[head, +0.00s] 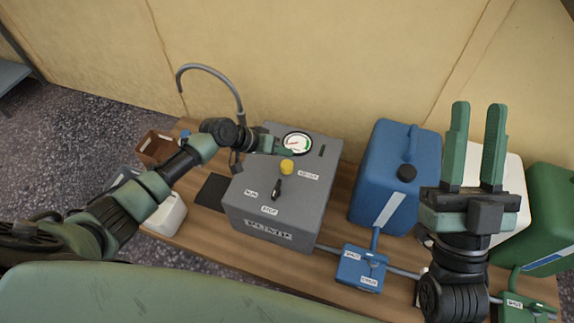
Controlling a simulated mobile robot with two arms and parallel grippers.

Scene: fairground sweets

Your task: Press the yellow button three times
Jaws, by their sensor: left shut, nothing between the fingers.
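The yellow button (287,167) stands on the sloping top of a grey box labelled PUMP (306,212), between a round gauge and a black switch. My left gripper (286,150) is shut and empty. It reaches over the box from the left, its tips just behind the button in the picture; I cannot tell whether they touch it. My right gripper (475,145) is open and empty, pointing up at the right, well away from the button.
A blue canister (373,166) stands right of the box, with a small blue valve box (357,270) in front. A green canister (552,215) is at the far right. A brown box (154,147) and white container (170,215) are at the left of the wooden table (262,261).

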